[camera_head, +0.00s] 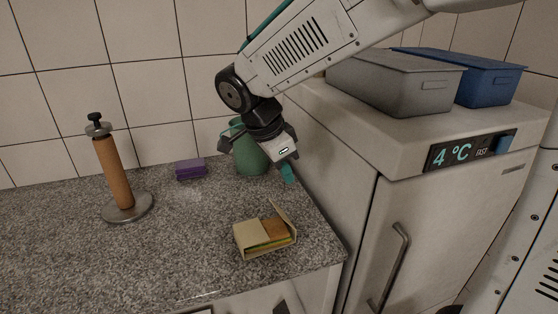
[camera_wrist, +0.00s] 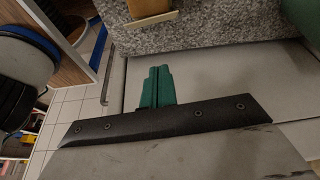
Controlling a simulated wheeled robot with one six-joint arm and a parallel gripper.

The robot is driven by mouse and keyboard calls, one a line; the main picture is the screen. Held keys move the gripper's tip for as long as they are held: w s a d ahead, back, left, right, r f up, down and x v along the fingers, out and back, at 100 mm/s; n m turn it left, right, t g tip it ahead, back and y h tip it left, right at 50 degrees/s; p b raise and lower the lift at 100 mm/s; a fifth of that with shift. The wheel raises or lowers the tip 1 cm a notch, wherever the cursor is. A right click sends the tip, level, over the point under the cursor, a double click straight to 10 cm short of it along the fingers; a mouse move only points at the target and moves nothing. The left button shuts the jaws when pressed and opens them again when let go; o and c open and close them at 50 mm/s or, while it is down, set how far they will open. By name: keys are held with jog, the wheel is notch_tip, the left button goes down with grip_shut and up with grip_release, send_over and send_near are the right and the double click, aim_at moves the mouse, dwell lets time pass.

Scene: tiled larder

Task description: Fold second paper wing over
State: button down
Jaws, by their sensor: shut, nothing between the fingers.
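A tan paper wrap (camera_head: 248,236) lies on the granite counter near its front right corner. Its left part lies over a sandwich-like filling (camera_head: 276,228) with brown, yellow and green layers. A second paper wing (camera_head: 284,213) stands up, tilted, at the right back side. My gripper (camera_head: 288,174) has teal fingers, shut and empty, above the counter's right side, behind and above the wrap and apart from it. In the wrist view the shut fingers (camera_wrist: 158,85) show, with a brown and tan piece, likely the wrap (camera_wrist: 148,8), cut off at the top edge.
A green container (camera_head: 249,158) stands right behind my gripper. A purple block (camera_head: 190,169) and a paper-roll stand (camera_head: 120,175) are farther left. A fridge (camera_head: 420,215) bearing a grey bin (camera_head: 395,82) and a blue bin (camera_head: 480,80) borders the counter's right edge. The counter's front left is clear.

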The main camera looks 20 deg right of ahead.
aim_at(278, 209)
jog(key=f, duration=0.5)
jog(key=shift+a+f, duration=0.15)
jog(key=shift+a, duration=0.1)
jog(key=shift+s+a+f, duration=0.1)
jog(key=shift+a+f, duration=0.4)
jog(key=shift+a, duration=0.15)
